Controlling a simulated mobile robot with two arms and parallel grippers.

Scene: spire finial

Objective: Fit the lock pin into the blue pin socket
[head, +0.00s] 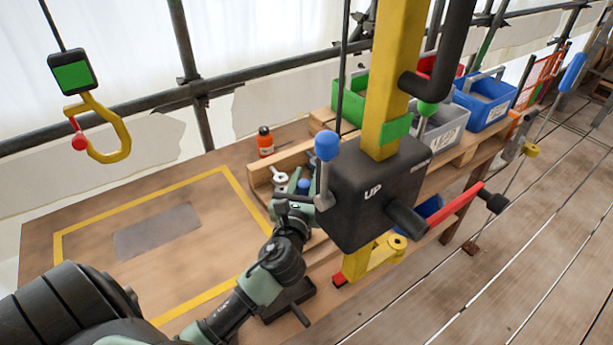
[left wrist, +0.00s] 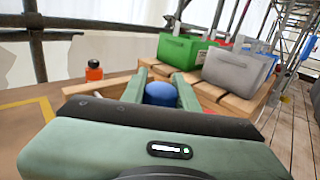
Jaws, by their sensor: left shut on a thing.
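My left gripper (head: 298,188) reaches beside the black box marked UP (head: 365,195). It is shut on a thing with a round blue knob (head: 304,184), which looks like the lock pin. In the left wrist view the blue knob (left wrist: 160,93) sits between the two green fingers; its shaft is hidden. A second blue ball (head: 327,146) tops a grey lever on the left of the black box, apart from the held knob. I cannot make out the blue pin socket for sure; the box hides part of the area behind it. My right gripper is not in view.
A yellow post (head: 396,70) rises from the box, and a red crank handle (head: 450,213) sticks out at right. Green (head: 350,97), grey (head: 442,128) and blue bins (head: 487,103) stand behind. An orange bottle (head: 265,141) stands on the bench. A yellow hook (head: 112,150) hangs left.

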